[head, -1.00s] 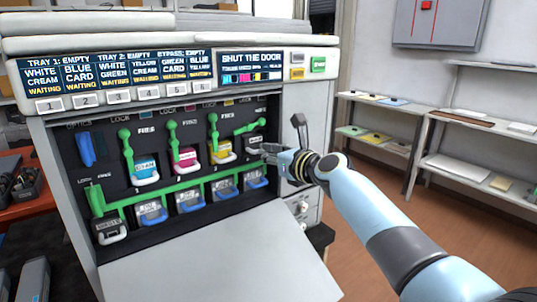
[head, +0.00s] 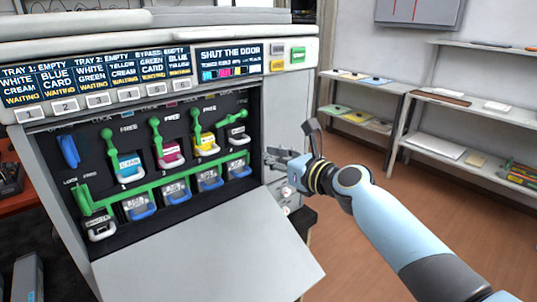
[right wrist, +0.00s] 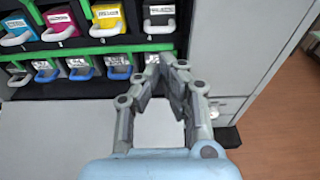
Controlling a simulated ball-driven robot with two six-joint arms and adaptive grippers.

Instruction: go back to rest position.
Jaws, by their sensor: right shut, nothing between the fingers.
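My right gripper (head: 279,159) is in front of the right edge of the printer's open bay, shut and empty, apart from the cartridges. It also shows in the right wrist view (right wrist: 167,60), fingertips together. The printer (head: 300,92) has its front door (head: 210,255) folded down. In the bay are a cyan cartridge (head: 130,166), a magenta cartridge (head: 168,156), a yellow cartridge (head: 205,143) and a black one (head: 238,165) at the right. Green levers stand upright above the first three; the fourth lever (head: 231,118) lies tilted. My left gripper is not in view.
The printer screen (head: 229,62) reads "SHUT THE DOOR". A lower row of bottles with blue handles (head: 212,182) sits under a green bar (head: 150,186). Shelves (head: 440,95) stand along the right wall. The floor (head: 340,220) right of the printer is open.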

